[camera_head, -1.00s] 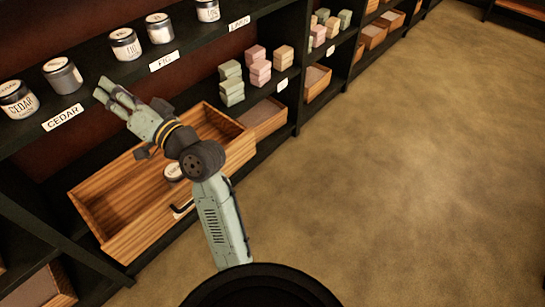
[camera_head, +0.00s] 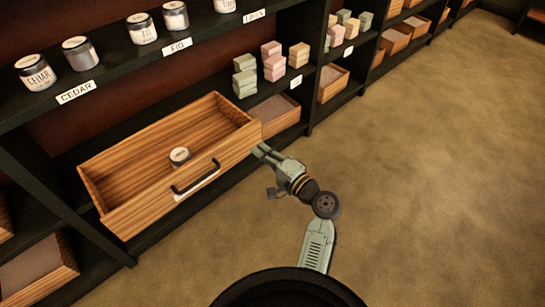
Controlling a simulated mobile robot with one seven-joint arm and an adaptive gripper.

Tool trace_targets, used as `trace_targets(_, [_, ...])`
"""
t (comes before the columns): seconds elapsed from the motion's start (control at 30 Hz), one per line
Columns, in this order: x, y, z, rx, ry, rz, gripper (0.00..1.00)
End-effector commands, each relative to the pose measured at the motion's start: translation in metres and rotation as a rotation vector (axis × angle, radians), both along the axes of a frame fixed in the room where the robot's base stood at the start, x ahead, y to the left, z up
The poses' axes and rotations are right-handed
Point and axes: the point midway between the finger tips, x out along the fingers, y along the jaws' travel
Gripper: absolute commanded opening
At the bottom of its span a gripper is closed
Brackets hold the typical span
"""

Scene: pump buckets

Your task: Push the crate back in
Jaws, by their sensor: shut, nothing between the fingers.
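The wooden crate (camera_head: 150,217) is pulled out from the lower shelf and juts over its front edge. It has a black handle (camera_head: 196,177) on its front, above a pale label. A small jar (camera_head: 180,156) with a light lid lies inside it, near the front wall. My gripper (camera_head: 260,150) is shut and empty, by the crate's right front corner. I cannot tell whether its fingertips touch the crate.
Labelled jars (camera_head: 80,53) stand on the upper shelf (camera_head: 110,82). Several green, pink and tan blocks (camera_head: 273,62) are stacked to the right. Another crate (camera_head: 278,116) sits on the shelf beside the pulled-out one. The floor (camera_head: 430,170) to the right is clear.

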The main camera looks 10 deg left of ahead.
Motion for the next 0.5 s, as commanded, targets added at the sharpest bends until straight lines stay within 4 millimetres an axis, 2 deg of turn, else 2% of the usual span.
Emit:
trace_targets(0.03, [0.007, 0.011, 0.004, 0.002, -0.001, 0.005, 0.0])
trace_targets(0.23, [0.03, 0.039, 0.003, -0.001, -0.001, 0.003, 0.0])
trace_targets(0.5, [0.043, 0.057, 0.001, 0.0, -0.002, 0.0, 0.0])
